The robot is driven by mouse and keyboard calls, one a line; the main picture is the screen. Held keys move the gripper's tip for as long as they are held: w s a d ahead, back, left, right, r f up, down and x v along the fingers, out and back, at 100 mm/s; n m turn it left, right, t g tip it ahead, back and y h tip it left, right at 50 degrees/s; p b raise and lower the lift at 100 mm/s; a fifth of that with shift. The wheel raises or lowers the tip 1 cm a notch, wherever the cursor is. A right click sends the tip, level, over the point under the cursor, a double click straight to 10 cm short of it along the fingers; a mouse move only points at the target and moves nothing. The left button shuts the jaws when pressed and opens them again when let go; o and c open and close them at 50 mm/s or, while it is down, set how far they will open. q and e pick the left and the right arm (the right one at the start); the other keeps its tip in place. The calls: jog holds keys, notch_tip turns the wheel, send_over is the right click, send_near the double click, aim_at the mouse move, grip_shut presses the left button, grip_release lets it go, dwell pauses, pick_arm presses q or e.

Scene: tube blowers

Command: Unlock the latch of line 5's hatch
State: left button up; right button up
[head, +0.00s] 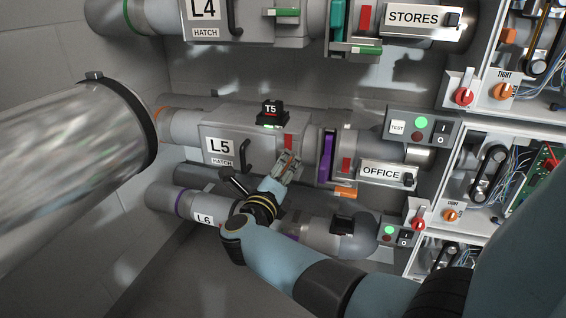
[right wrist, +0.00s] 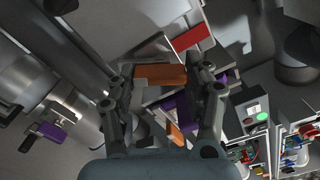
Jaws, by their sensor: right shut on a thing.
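Line 5's hatch housing (head: 225,146), marked L5 and HATCH, is on the middle pipe in the head view, with a black handle (head: 243,155) on its front. My right gripper (head: 290,163) is at the right end of this housing, below a red plate (head: 288,142). In the right wrist view its two fingers (right wrist: 163,88) are on either side of an orange latch piece (right wrist: 160,75) and shut on it. The fingers hide most of the latch in the head view. My left gripper is not in view.
A black T5 unit (head: 270,112) sits on top of line 5. A purple slide (head: 326,157) and the OFFICE sign (head: 381,172) are to the right. The L6 pipe (head: 168,199) runs below. A large glossy cylinder (head: 65,150) fills the left.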

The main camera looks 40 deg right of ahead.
pick_arm(q)
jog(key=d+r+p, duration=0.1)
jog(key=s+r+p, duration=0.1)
jog(key=p, duration=0.1)
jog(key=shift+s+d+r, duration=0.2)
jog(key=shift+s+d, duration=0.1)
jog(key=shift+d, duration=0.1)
pick_arm(e)
jog(key=n, duration=0.6)
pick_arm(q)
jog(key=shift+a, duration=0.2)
pick_arm(e)
jog(key=o, duration=1.2)
jog(key=shift+a, duration=0.1)
jog(key=v, duration=0.7)
jog(key=shift+s+a, duration=0.1)
jog(key=shift+a, duration=0.1)
